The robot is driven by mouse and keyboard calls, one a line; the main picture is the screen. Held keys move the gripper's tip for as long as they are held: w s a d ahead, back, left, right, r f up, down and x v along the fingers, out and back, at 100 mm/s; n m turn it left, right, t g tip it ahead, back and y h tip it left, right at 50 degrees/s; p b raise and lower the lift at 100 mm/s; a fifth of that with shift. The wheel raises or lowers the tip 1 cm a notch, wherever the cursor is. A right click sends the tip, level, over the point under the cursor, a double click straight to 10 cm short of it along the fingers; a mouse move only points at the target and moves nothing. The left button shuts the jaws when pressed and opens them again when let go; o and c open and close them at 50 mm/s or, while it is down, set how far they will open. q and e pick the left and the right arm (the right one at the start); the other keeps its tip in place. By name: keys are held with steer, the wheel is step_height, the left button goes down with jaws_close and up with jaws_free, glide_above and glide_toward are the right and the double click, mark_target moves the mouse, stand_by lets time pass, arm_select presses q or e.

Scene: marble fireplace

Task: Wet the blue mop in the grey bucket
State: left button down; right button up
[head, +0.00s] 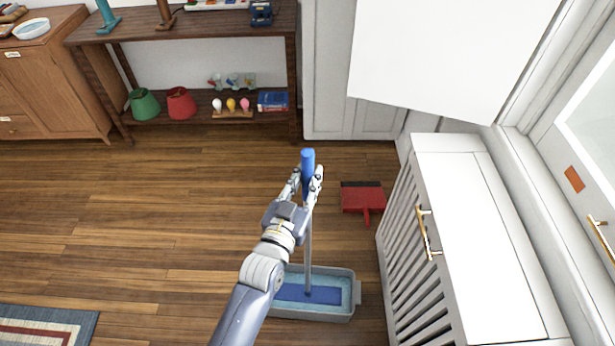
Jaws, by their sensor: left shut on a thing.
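The blue mop has a blue grip end (307,157), a grey pole (308,250) and a flat blue head (310,293). My left gripper (306,178) is shut on the mop's handle just below its top end. The mop stands close to upright, with its head inside the grey bucket (338,316). The bucket is a low rectangular tub on the floor with light blue water showing around the mop head. My forearm hides the tub's left part. My right gripper is not in view.
A red dustpan (363,198) lies on the floor right of the mop. A white slatted cabinet (480,230) stands close on the right. A wooden shelf (200,118) is at the back. The wooden floor (130,220) on the left is clear up to a rug (45,325).

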arm_select(q)
steer(key=shift+f, duration=0.25)
stand_by(0.3)
steer(key=shift+f, duration=0.1)
stand_by(0.6)
step_height(320, 180, up, 19)
steer(key=p, duration=1.8)
steer(key=shift+p, duration=0.35)
